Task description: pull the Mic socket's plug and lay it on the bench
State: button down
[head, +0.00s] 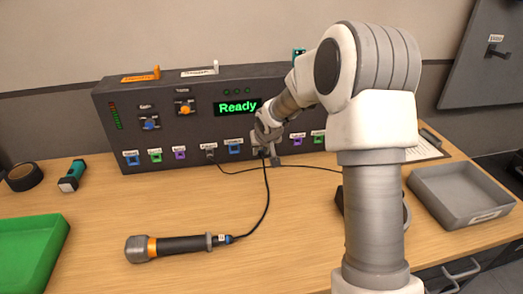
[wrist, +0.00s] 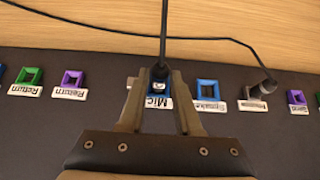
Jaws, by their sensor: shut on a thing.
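The panel (head: 160,110) stands at the back of the bench with a row of labelled sockets along its lower front. In the wrist view the blue Mic socket (wrist: 149,88) and its "Mic" label lie between my gripper's fingers. My gripper (wrist: 160,76) is shut on the black plug (wrist: 160,70) in front of this socket; whether the plug is fully seated cannot be told. Its cable (head: 267,195) runs down to the microphone (head: 180,246) lying on the bench. In the head view my gripper (head: 264,150) partly hides the socket and plug.
A second plug (wrist: 267,87) sits in a neighbouring socket; its cable (head: 300,166) crosses the bench behind my arm. A green tray (head: 30,250) is at left, a grey tray (head: 460,193) at right. The bench (head: 110,205) is clear around the microphone.

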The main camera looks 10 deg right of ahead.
jog(key=shift+s, duration=0.15)
jog(key=shift+s+b, duration=0.75)
jog(key=shift+s, duration=1.45)
